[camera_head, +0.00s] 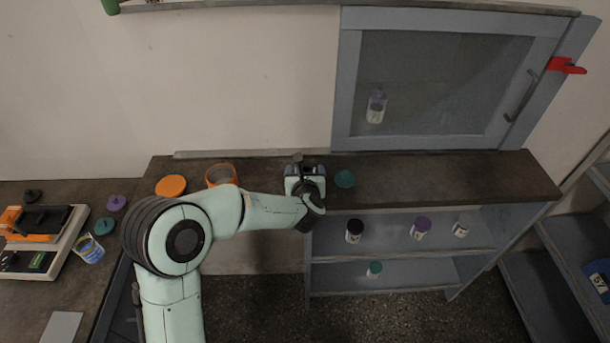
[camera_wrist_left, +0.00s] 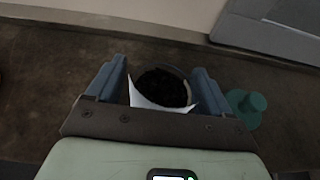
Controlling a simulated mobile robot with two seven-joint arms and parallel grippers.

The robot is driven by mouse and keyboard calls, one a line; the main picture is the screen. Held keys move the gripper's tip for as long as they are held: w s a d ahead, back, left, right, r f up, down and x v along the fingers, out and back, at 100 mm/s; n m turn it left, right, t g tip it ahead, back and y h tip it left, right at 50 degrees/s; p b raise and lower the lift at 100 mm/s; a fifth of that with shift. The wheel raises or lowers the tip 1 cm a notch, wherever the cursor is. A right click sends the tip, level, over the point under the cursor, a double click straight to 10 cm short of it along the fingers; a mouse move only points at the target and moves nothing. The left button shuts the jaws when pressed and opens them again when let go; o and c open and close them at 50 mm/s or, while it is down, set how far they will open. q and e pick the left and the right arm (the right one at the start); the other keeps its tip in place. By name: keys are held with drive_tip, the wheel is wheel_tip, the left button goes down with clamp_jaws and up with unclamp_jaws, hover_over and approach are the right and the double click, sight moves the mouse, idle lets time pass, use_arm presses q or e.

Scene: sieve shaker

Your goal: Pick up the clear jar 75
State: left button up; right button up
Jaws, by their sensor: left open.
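My left gripper (camera_head: 305,172) is over the dark counter top, reaching down from the arm. In the left wrist view its two blue fingers (camera_wrist_left: 158,78) stand open on either side of a round jar (camera_wrist_left: 183,76) with dark contents, a pale rim and a white label. The jar sits between the fingers with small gaps at the sides. No number can be read on it, so I cannot confirm it is jar 75. In the head view the gripper mostly hides this jar. My right gripper is not in view.
A teal lid (camera_head: 344,179) lies right of the gripper. An orange lid (camera_head: 171,186) and an orange-rimmed container (camera_head: 220,175) are to the left. A glass-fronted cabinet (camera_head: 350,140) stands behind. Shelves below hold several small jars.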

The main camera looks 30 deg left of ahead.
use_arm(q)
drive_tip(key=c, duration=1.1)
drive_tip(key=shift+r, duration=0.1)
